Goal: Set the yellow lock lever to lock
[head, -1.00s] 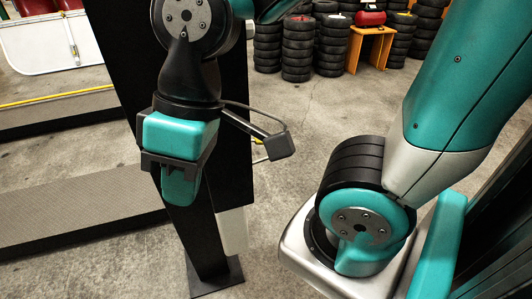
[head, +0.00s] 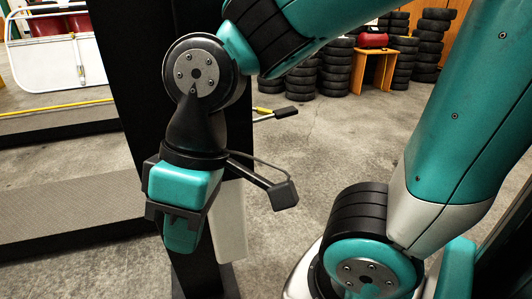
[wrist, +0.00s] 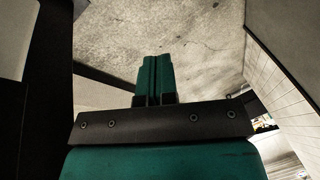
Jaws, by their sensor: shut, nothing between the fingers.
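A yellow lever (head: 263,110) with a black grip sticks out to the right from behind my arm, beside the black post. Its base is hidden by my arm, so its setting is not clear. My gripper (head: 182,236) points down in front of the post, below and left of the lever and apart from it. In the wrist view, my gripper (wrist: 153,62) has its teal fingers together with nothing between them. The lever does not show in the wrist view.
A black post (head: 132,85) stands behind my gripper, with a pale box (head: 229,222) low on it. Grey ramps (head: 70,215) lie at left. Tyre stacks (head: 335,68) and an orange stand (head: 374,69) are at the back. Bare floor lies right of the post.

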